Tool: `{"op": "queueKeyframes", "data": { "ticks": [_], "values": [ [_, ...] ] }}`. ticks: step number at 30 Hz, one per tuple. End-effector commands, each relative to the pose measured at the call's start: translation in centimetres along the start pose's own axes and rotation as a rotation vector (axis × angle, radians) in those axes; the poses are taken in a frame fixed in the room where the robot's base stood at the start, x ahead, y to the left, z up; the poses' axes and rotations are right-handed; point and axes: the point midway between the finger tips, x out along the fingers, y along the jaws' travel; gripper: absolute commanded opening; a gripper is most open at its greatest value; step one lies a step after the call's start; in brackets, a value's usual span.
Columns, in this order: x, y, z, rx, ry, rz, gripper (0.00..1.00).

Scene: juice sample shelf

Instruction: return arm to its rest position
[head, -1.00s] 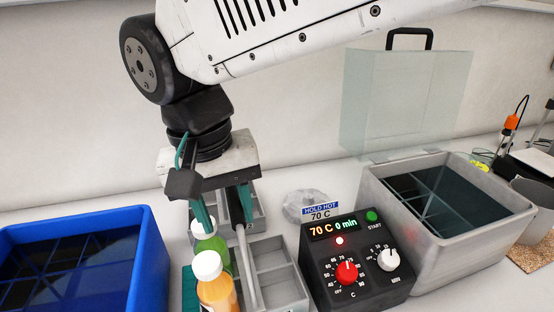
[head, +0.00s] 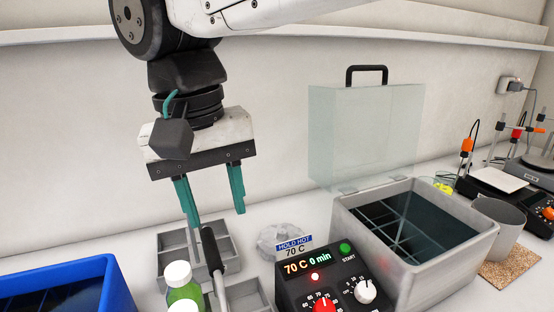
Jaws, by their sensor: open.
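My gripper (head: 215,218) hangs in the air at left of centre, pointing down. Its two teal fingers are apart with nothing between them. Below it is a grey compartment tray (head: 228,262) with a carrying handle (head: 212,252). A green bottle with a white cap (head: 183,290) stands by the tray, below and left of the fingers. Another white cap (head: 183,307) shows at the bottom edge, its bottle cut off by the frame.
A blue bin (head: 112,290) stands at the lower left. The black control box (head: 312,280) reads 70 C, 0 min. Right of it is a grey bath (head: 440,252) with its clear lid (head: 365,135) raised. A beaker (head: 500,220) and instruments stand farther right.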

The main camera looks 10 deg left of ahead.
Motion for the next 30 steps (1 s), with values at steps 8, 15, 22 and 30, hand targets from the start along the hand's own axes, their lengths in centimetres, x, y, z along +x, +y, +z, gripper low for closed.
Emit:
{"op": "queueKeyframes", "data": {
  "ticks": [8,15,22,30],
  "values": [
    [3.0,16.7,3.8,0.174,0.014,-0.048,0.42],
    [7.4,26.2,11.6,0.319,0.045,-0.07,0.42],
    [12.0,29.9,18.7,0.433,0.077,-0.072,0.42],
    [14.1,30.5,21.5,0.475,0.09,-0.067,0.42]
  ]
}}
